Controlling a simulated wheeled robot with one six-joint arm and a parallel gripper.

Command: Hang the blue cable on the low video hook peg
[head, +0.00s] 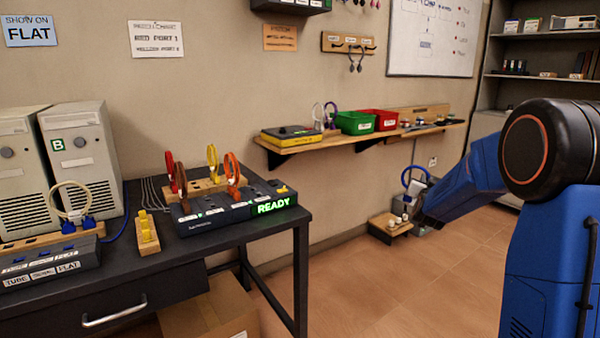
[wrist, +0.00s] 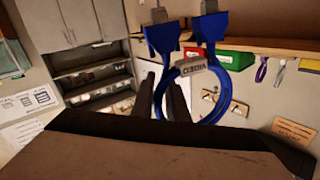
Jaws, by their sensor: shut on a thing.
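The blue cable (head: 415,175) shows in the head view as a small loop above my gripper (head: 422,218), low before the wall at the right. In the wrist view, the cable (wrist: 224,100) is a loop with two blue connectors and a pale label, close to my gripper fingers (wrist: 166,88). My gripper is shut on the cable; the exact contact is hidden. A low wooden block (head: 382,231) with small whitish pegs or knobs stands just left of my gripper in the head view. I cannot tell which peg is the video hook, and no cable visibly rests on it.
A wall shelf (head: 310,144) with a green bin (head: 356,122) and red bin (head: 380,120) is above and left of the low block. A dark desk (head: 250,225) with coloured cable loops is at left. The tiled floor (head: 360,295) in front is clear.

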